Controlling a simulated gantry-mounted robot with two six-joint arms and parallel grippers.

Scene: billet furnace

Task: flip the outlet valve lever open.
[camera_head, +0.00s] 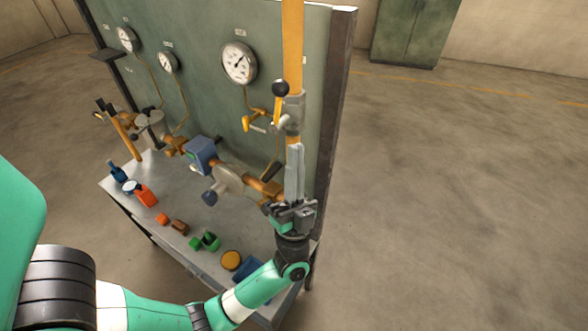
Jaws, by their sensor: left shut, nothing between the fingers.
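The outlet valve (293,112) appears to be the grey body on the vertical orange pipe at the right of the panel. Its lever (277,110) is yellow, stands upright beside the pipe and ends in a black ball knob (280,88). My left gripper (295,148) points up the panel with its fingers together and nothing between them. Its tips are just below the valve in the picture, in front of the pipe. I see no contact with the lever, but the depth gap is unclear. My right gripper is not in view.
The panel (210,75) carries several gauges, including a large gauge (239,63). A smaller yellow handle (246,123) sits left of the lever. Horizontal pipework with a blue box (201,154) runs below. Floor right is clear.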

